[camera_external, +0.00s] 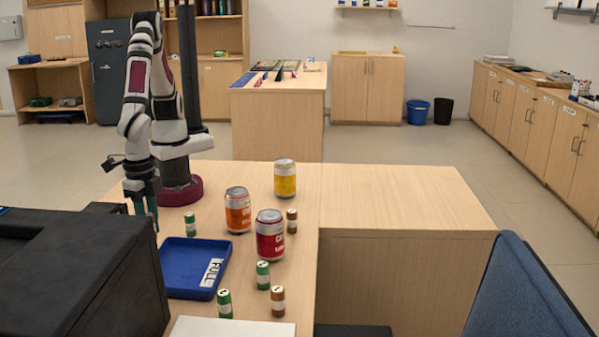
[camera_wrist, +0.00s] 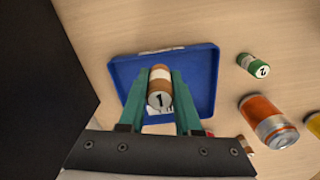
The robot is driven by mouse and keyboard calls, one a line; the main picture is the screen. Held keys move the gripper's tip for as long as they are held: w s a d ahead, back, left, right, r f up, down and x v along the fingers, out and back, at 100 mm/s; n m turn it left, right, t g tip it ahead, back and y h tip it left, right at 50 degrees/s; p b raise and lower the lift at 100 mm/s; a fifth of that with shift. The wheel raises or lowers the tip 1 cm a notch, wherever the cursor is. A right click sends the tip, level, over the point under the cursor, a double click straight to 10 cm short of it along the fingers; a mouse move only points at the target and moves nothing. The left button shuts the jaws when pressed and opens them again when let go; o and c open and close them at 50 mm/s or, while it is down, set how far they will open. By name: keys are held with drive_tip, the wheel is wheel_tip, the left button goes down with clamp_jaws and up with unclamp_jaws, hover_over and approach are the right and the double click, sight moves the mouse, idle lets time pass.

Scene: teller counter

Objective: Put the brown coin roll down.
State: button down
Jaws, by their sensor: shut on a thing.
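My gripper (camera_wrist: 160,85) is shut on a brown coin roll (camera_wrist: 159,90) with white bands and a "1" on its end. In the wrist view the roll overlaps the blue tray (camera_wrist: 205,62); its height over the tray is unclear. In the external view my gripper (camera_external: 146,212) points down near the back left of the blue tray (camera_external: 180,289), and the held roll cannot be made out. The tray carries a white "FULL" label at its right side. Two other brown rolls stand on the counter, one by the cans (camera_external: 291,221) and one in front (camera_external: 277,301).
Green rolls stand behind the tray (camera_external: 190,224) and in front of it (camera_external: 263,274) (camera_external: 224,303). Orange (camera_external: 237,210), red (camera_external: 270,235) and yellow (camera_external: 285,178) cans stand to the right. A black machine (camera_external: 80,275) is close on the left. The right counter (camera_external: 400,197) is clear.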

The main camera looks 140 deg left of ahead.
hover_over(179, 273)
wheel_tip(179, 273, down, 4)
drive_tip(key=shift+r, duration=0.25)
wheel_tip(179, 273, down, 4)
drive_tip(key=shift+w+f, duration=0.1)
drive_tip(key=shift+f, duration=0.1)
drive_tip(key=c, duration=0.6)
unclamp_jaws()
